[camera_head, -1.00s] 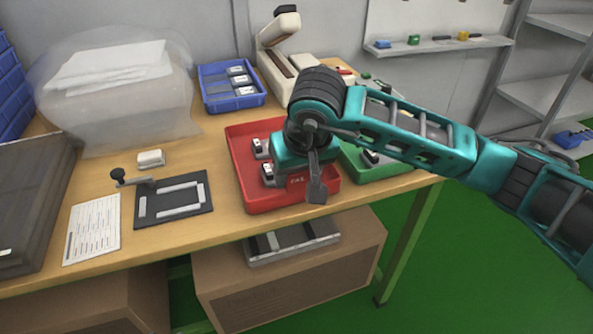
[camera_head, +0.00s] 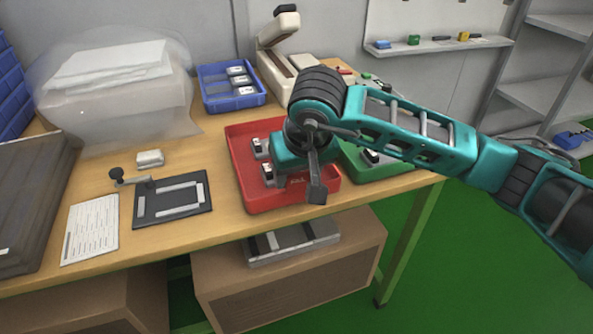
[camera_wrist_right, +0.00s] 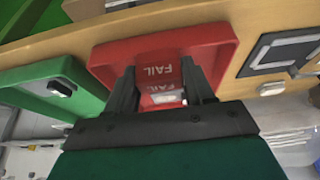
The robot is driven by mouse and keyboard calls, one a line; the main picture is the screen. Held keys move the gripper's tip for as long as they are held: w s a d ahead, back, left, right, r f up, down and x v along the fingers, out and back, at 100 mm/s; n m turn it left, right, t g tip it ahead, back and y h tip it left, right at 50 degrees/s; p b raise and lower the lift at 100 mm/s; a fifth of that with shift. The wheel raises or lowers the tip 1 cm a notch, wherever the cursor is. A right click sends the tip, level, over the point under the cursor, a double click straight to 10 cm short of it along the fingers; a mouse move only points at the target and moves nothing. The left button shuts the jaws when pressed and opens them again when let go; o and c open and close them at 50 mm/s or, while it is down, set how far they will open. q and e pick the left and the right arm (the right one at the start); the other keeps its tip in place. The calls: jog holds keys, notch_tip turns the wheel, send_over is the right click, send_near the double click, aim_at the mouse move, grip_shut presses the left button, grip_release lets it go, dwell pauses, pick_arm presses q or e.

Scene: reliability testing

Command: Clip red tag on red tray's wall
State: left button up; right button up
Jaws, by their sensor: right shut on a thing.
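The red tray (camera_head: 262,200) sits near the table's front edge, and it also shows in the wrist view (camera_wrist_right: 110,53). My right gripper (camera_wrist_right: 160,78) is over the tray's front wall, with its dark fingers pointing at it. The fingers are shut on the red tag (camera_wrist_right: 157,70), which bears white FAIL lettering. A second FAIL marking shows close to it. The tag is at the wall, but I cannot tell whether it straddles it or only touches it. My left gripper is out of view.
Small black-and-white parts (camera_head: 267,172) lie in the red tray. A green tray (camera_head: 385,172) stands close on the right, partly behind my arm. A blue tray (camera_head: 222,104) stands behind. A black fixture (camera_head: 173,203) and a paper sheet (camera_head: 91,230) lie left.

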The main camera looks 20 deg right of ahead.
jog(key=shift+f+b, duration=0.35)
jog(key=shift+r, duration=0.4)
dwell(0.5)
jog(key=shift+f+b, duration=0.4)
jog(key=shift+f, duration=0.05)
dwell(0.8)
jog(key=shift+r, duration=0.4)
dwell(0.4)
dwell(0.5)
jog(key=shift+f+b, duration=0.35)
jog(key=o, duration=1.1)
